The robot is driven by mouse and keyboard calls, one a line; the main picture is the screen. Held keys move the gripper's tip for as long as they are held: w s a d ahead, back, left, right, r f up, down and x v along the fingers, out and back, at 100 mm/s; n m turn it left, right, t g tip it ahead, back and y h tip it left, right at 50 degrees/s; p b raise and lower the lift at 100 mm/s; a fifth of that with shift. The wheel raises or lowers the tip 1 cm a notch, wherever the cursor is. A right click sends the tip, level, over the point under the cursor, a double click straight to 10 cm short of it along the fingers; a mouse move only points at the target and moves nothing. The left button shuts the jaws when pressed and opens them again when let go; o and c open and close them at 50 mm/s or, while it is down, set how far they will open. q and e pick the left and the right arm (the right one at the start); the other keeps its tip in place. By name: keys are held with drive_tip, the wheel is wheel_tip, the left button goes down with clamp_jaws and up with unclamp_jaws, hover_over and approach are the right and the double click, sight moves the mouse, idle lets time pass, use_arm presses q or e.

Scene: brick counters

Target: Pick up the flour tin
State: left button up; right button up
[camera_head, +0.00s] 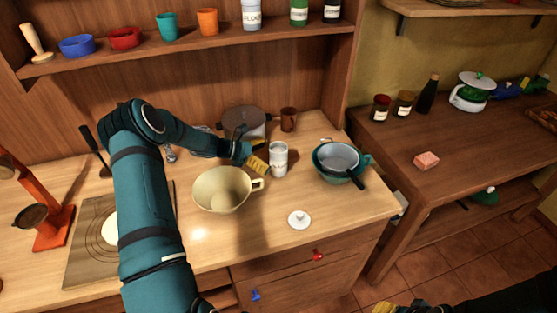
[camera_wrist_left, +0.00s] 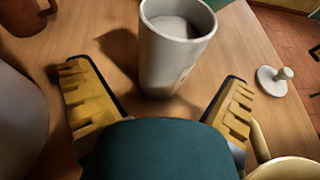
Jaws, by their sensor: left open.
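A white, open-topped tin (camera_head: 279,160) stands upright on the wooden counter, with pale contents inside. I take it for the flour tin, though its label is not readable. In the left wrist view the tin (camera_wrist_left: 175,50) stands just ahead, between the lines of the two yellow fingers. My left gripper (camera_head: 257,158) is open and empty, low over the counter just left of the tin; the wrist view shows its spread fingers (camera_wrist_left: 158,103) with a gap to the tin. A white knobbed lid (camera_head: 299,219) lies on the counter nearer the front. My right gripper (camera_head: 386,308) barely shows at the bottom edge.
A cream bowl (camera_head: 222,190) stands close in front of the left gripper. A pot (camera_head: 244,122) and brown cup (camera_head: 288,119) stand behind. Teal and grey pans (camera_head: 338,160) sit right of the tin. The shelf (camera_head: 180,48) holds cups and labelled containers. The counter around the lid is clear.

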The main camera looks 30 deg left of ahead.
sight(280, 161)
use_arm(q)
drive_tip(key=x, duration=0.4)
drive_tip(key=shift+s+d+f, duration=0.2)
drive_tip(key=shift+d, duration=0.1)
drive_tip(key=shift+w+d+f, duration=0.15)
drive_tip(key=shift+w+d, duration=0.1)
drive_tip(key=c, duration=1.4)
